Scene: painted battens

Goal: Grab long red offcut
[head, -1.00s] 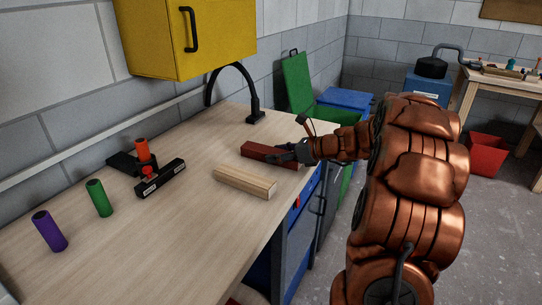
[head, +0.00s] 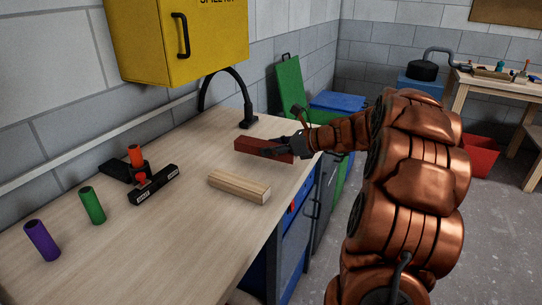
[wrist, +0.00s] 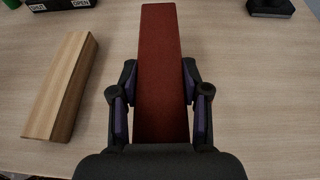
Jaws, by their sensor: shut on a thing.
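The long red offcut (head: 258,149) is at the far right part of the workbench, near its edge. In the wrist view the red offcut (wrist: 161,62) runs lengthwise between my fingers and away from me. My gripper (head: 284,147) is shut on it, with one finger against each long side, as the wrist view of my gripper (wrist: 160,100) shows. I cannot tell whether the offcut is lifted off the bench or rests on it. Its near end is partly hidden by my gripper.
A pale wooden offcut (head: 239,186) lies beside the red one, nearer the head camera. A black lamp (head: 247,115) stands behind.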

